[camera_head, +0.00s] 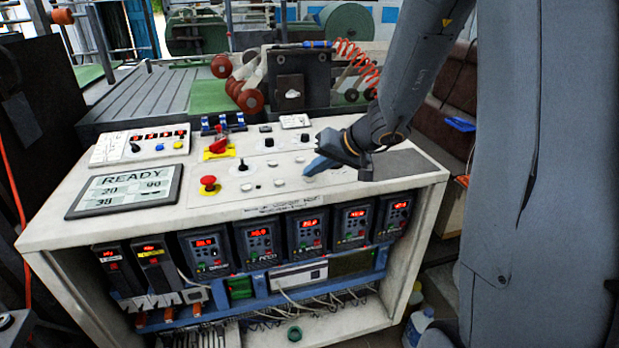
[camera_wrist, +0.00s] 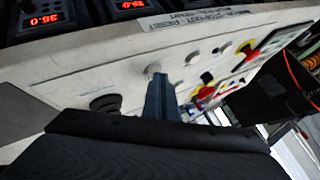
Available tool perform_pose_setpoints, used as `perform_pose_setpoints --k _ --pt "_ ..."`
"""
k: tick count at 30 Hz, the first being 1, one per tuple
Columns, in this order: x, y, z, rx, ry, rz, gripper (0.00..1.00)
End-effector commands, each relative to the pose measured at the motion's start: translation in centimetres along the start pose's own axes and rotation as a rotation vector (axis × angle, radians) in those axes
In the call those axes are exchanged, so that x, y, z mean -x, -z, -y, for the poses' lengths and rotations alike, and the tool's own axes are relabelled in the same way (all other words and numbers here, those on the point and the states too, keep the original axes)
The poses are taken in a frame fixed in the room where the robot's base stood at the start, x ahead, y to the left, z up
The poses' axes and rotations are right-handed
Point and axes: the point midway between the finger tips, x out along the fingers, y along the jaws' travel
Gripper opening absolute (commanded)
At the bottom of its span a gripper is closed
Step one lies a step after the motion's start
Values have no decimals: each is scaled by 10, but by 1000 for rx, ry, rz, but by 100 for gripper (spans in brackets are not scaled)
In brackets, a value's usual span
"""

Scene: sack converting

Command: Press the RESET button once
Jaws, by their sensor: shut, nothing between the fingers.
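My gripper (camera_head: 312,168) is shut and empty, its blue-grey fingertips low over the right part of the white control panel (camera_head: 225,203). In the wrist view the closed fingers (camera_wrist: 160,88) point at a pale round button (camera_wrist: 152,69), with the tip overlapping its near edge. I cannot tell whether they touch. More pale buttons (camera_wrist: 192,58) run along the same row. A printed label strip (camera_wrist: 195,18) on the panel edge seems to include the word RESET; it also shows in the head view (camera_head: 290,205). Which button it names is unclear. The display (camera_head: 125,189) reads READY.
Red mushroom buttons on yellow bases (camera_head: 208,184) stand left of my gripper. A black selector knob (camera_head: 243,166) rises between them and it. A dark round knob (camera_wrist: 105,103) lies near the fingers. Drive units with red digits (camera_head: 259,241) fill the cabinet front.

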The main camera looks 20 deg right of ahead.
Motion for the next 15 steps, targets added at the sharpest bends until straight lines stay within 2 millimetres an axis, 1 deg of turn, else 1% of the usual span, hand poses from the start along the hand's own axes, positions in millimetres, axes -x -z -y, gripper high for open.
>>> perform_pose_setpoints --k 10,15 --pt "10 7 7 1 0 0 0" --pt "12 8 8 1 0 1 0"
